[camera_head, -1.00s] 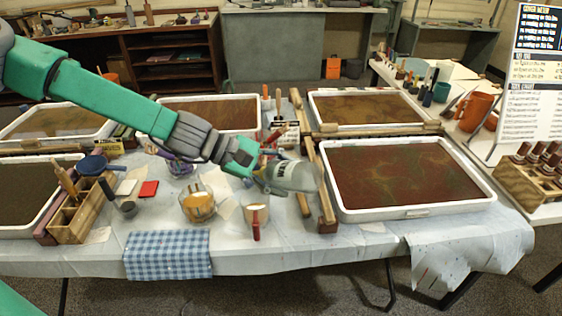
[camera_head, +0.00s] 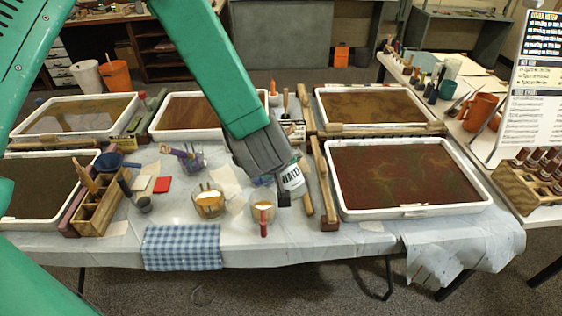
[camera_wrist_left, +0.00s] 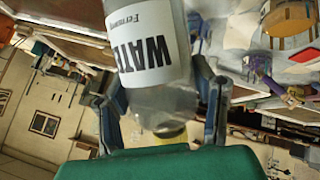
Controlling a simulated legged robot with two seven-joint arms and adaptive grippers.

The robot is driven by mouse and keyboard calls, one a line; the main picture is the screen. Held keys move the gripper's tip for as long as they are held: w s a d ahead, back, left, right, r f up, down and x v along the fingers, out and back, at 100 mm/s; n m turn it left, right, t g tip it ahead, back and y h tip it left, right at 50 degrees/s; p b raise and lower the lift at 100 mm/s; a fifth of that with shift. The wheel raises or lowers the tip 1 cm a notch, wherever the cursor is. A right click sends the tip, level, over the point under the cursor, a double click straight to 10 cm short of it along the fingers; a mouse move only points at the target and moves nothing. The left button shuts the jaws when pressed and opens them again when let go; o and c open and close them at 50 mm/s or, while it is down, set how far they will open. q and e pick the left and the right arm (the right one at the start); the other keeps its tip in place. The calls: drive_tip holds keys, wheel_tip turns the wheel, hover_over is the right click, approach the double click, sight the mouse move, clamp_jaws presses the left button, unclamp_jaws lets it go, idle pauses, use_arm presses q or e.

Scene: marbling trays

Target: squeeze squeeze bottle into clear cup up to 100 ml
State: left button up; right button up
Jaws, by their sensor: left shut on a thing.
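My left gripper (camera_head: 285,194) comes down from above over the middle of the table. It is shut on the squeeze bottle (camera_head: 292,178), a translucent bottle with a white label reading WATER. In the left wrist view the bottle (camera_wrist_left: 150,45) sits between the two fingers of the gripper (camera_wrist_left: 163,105). In the head view a small cup (camera_head: 263,210) with pale contents stands just left of and below the bottle, with a red-handled thing at its front. A glass bowl (camera_head: 208,203) with amber contents stands further left. I cannot read any level marks. My right gripper is not in view.
Wide trays with dark marbled liquid lie around, the nearest at right (camera_head: 340,205). A wooden rail (camera_head: 326,195) lies right of the bottle. A wooden caddy (camera_head: 97,210), a red block (camera_head: 161,185) and a checked cloth (camera_head: 183,248) are at left.

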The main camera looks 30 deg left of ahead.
sight(292, 167)
use_arm(q)
drive_tip(key=shift+s+d+r+m+t+y+p, duration=0.25)
drive_tip(key=shift+d+r+m+t+y+p, duration=0.15)
drive_tip(key=shift+d+r+y+p, duration=0.6)
drive_tip(key=shift+s+d+r+m+t+y+p, duration=0.1)
drive_tip(key=shift+d+r+m+t+y+p, duration=0.2)
drive_tip(key=shift+d+y+p, duration=0.4)
drive_tip(key=shift+s+d+r+m+t+y, duration=0.15)
drive_tip(key=shift+d+r+m+t+y, duration=0.45)
drive_tip(key=shift+y, duration=0.4)
drive_tip(key=shift+d+r+y, duration=0.1)
drive_tip(key=shift+d+y, duration=0.1)
drive_tip(key=shift+y, duration=0.1)
drive_tip(key=shift+a, duration=0.1)
